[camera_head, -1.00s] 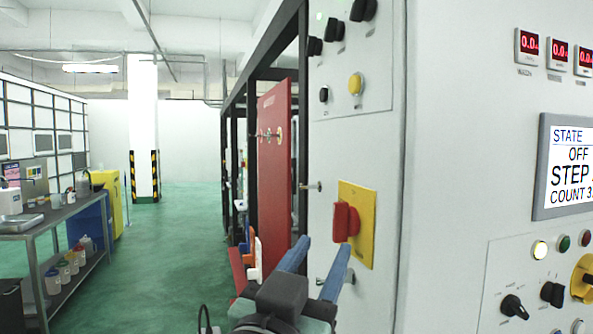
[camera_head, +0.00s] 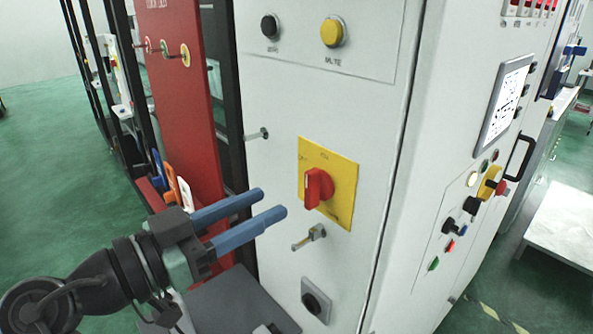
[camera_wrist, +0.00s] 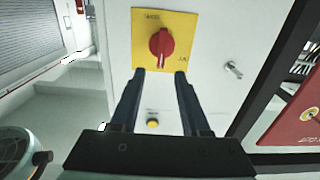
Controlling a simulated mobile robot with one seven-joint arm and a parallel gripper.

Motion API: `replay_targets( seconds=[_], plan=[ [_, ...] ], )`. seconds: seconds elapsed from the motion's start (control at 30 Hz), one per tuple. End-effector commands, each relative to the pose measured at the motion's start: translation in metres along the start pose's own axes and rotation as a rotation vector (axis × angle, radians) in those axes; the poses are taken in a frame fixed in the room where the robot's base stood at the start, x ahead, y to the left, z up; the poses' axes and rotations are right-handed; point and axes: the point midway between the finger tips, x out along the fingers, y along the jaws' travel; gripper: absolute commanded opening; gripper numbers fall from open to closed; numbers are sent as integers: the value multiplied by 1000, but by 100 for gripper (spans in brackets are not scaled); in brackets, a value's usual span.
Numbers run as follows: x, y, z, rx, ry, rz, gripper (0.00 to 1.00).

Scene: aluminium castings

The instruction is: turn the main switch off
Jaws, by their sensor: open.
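The main switch is a red rotary handle (camera_head: 318,187) on a yellow plate (camera_head: 343,172), mounted on the narrow face of a white cabinet. My gripper (camera_head: 273,206) has two blue fingers, apart and empty, pointing at the cabinet to the left of and slightly below the handle in the head view. In the wrist view, the red handle (camera_wrist: 161,44) shows just beyond the fingertips of my gripper (camera_wrist: 160,72), about centred between them. The handle's grip looks close to upright there. The gripper appears not to touch the handle. The lettering on the plate is too small to read surely.
A metal latch (camera_head: 309,237) sticks out just below the plate, and a pin (camera_head: 258,134) above left. A black knob (camera_head: 316,301) is lower down. A red panel (camera_head: 172,90) stands left of the cabinet. The control face with a screen (camera_head: 502,102) is on the right.

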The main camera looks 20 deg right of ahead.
Motion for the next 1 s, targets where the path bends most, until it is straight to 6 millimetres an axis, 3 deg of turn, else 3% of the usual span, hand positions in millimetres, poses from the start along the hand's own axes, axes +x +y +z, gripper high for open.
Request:
replay_targets(
  seconds=[0.1, 0.33, 0.5, 0.8, 1.0],
  plan=[
    [27, 1, -4, -4, -1, 4, 46],
    [63, 0, -3, -3, 1, 1, 46],
    [75, 0, -1, -1, 0, -2, 46],
    [77, 0, 0, 0, 0, -2, 46],
    [76, 0, 0, -1, 0, -2, 10]
  ],
)
